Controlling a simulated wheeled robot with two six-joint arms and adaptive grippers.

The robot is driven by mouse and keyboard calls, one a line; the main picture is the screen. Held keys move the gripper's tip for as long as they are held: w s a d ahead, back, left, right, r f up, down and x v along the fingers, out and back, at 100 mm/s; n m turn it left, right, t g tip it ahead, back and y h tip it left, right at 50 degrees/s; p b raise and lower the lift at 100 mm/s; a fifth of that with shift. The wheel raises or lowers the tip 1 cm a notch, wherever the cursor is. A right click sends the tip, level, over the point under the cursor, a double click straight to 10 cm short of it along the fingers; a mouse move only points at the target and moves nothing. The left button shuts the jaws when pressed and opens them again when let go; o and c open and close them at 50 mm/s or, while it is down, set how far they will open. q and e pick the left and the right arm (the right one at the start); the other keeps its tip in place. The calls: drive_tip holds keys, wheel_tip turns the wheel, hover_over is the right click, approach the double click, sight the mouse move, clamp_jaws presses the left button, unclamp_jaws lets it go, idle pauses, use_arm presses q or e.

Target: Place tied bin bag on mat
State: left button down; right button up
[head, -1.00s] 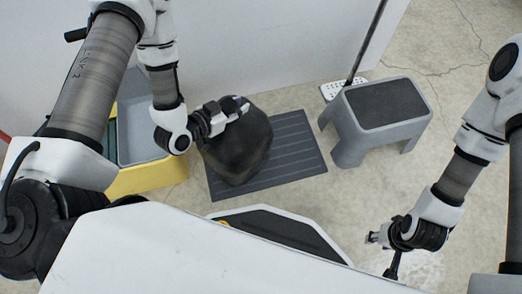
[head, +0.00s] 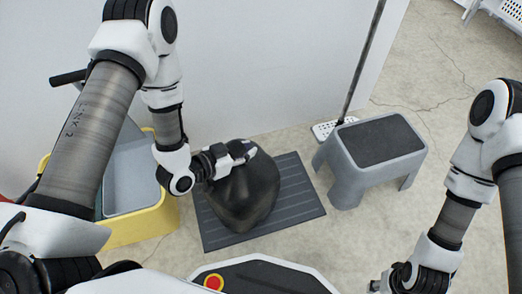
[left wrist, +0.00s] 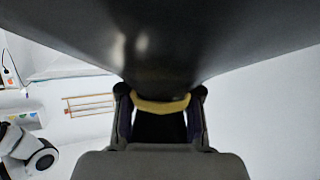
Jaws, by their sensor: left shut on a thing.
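The tied bin bag (head: 246,198) is black, bulging and shiny. In the head view it is over the left half of the dark ribbed mat (head: 292,190); I cannot tell whether its base rests on the mat or hangs just above it. My left gripper (head: 236,155) is shut on the top of the bag. In the left wrist view the bag (left wrist: 160,40) fills the top, with a yellow tie (left wrist: 160,104) between the fingers. My right gripper (head: 385,285) is at the bottom edge of the head view, partly cut off, with its jaws unclear.
A grey step stool (head: 370,155) stands right of the mat. A yellow bucket (head: 150,225) with a grey inner tub stands to the left. A white perforated mop base (head: 330,130) with a dark pole is by the wall (head: 260,70).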

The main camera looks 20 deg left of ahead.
sight(261, 149)
use_arm(q)
drive_tip(key=w+d, duration=0.1)
drive_tip(key=w+b, duration=0.1)
drive_tip(key=w, duration=0.1)
drive_tip(key=w+d+b, duration=0.1)
drive_tip(key=w, duration=0.1)
drive_tip(key=shift+w+d+f, duration=0.2)
drive_tip(key=shift+d+f, duration=0.05)
drive_tip(key=shift+d, duration=0.1)
drive_tip(key=shift+w+f, duration=0.1)
drive_tip(key=shift+f, duration=0.25)
wheel_tip(261, 149, down, 3)
drive_tip(key=b, duration=0.2)
drive_tip(key=shift+b, duration=0.4)
drive_tip(key=shift+r, duration=0.15)
drive_tip(key=c, duration=0.8)
unclamp_jaws()
